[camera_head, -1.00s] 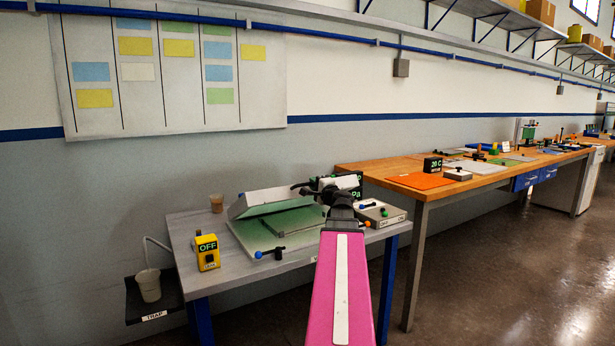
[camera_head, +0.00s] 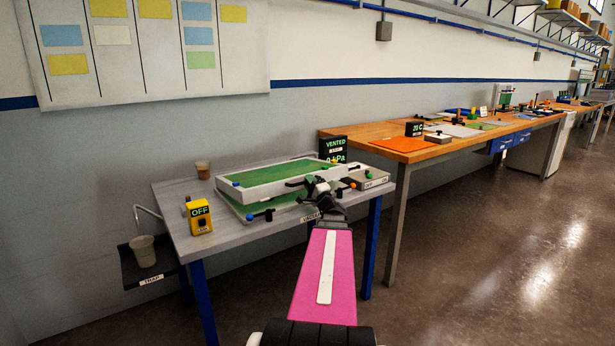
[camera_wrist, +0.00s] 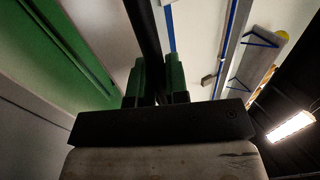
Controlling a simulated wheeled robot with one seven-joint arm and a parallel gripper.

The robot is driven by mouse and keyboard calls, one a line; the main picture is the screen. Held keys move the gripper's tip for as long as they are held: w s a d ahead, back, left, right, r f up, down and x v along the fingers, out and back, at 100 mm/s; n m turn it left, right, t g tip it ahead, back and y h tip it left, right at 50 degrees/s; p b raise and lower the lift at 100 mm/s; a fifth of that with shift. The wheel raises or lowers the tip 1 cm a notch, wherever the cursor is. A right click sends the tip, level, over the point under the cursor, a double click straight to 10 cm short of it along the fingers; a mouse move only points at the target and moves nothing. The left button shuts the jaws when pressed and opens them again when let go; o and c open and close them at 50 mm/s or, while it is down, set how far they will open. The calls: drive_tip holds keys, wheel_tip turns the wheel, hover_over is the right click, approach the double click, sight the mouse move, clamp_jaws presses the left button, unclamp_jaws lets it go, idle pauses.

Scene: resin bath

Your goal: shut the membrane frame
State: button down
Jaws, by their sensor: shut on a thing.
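The membrane frame (camera_head: 255,191), white-edged with a green sheet, is hinged over a green bed (camera_head: 280,205) on the grey bench. It is lowered to a shallow tilt, with a gap still showing between its front edge and the bed. My gripper (camera_head: 315,188) is at the frame's front right. In the wrist view my gripper (camera_wrist: 158,82) has its green-padded fingers shut on a black bar (camera_wrist: 146,30), which appears to be the frame's handle. The frame's green underside (camera_wrist: 38,60) shows at the left there. My gripper hides part of the frame's right front corner.
A yellow OFF switch box (camera_head: 199,216) stands at the bench's left. A blue-knobbed clamp (camera_head: 260,215) is at the front edge. A display reading VENTED (camera_head: 333,150) and a grey control box (camera_head: 368,180) are at the right.

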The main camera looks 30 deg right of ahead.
drive_tip(key=shift+f, duration=0.45)
drive_tip(key=c, duration=1.1)
unclamp_jaws()
drive_tip(key=shift+c, duration=0.2)
drive_tip(key=v, duration=1)
drive_tip(key=shift+s, duration=0.4)
drive_tip(key=shift+f, duration=0.1)
